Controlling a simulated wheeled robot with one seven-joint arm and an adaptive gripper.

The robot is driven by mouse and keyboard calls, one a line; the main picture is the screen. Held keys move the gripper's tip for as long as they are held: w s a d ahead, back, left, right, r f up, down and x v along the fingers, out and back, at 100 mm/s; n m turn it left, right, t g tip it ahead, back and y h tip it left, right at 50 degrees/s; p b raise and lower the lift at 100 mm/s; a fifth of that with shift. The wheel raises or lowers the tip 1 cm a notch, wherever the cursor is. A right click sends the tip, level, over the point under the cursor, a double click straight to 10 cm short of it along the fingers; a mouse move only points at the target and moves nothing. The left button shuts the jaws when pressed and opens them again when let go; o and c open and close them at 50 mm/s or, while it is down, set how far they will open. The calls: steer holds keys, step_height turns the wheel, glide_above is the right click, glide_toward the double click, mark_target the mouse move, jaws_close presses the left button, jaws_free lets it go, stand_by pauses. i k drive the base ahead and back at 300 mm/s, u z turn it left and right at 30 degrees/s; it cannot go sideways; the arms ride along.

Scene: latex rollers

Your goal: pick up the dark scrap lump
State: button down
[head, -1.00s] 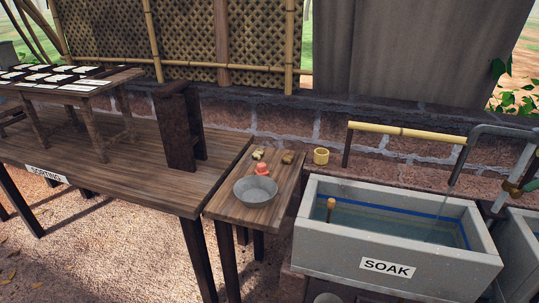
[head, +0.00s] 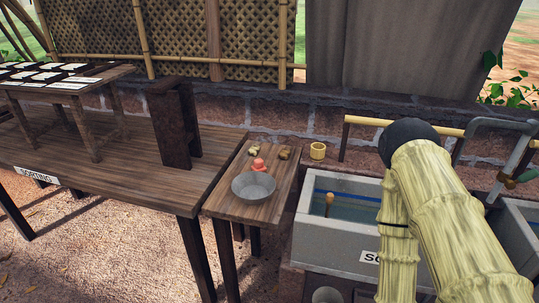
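The dark scrap lump appears to be the browner of two small lumps, the right-hand one (head: 284,153), near the back right edge of the small wooden side table (head: 222,204). A paler yellowish lump (head: 252,150) lies to its left. A grey metal bowl (head: 254,187) stands in front of them, with a small red-orange object (head: 258,165) just behind its rim. My arm, bamboo-coloured with a dark rounded joint, rises at the right of the head view. My gripper is not in the picture, so its opening cannot be seen.
A yellow cup (head: 317,151) stands on the ledge right of the side table. The concrete soak trough (head: 320,245) is partly hidden behind my arm. A dark upright wooden block (head: 172,125) stands on the long sorting table (head: 90,160). A bamboo pipe (head: 365,121) crosses behind the trough.

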mark_target(285, 153)
steer(key=z, duration=0.05)
steer(key=k, duration=0.35)
steer(key=u, duration=0.85)
steer(key=i, duration=0.95)
steer(key=z, duration=0.15)
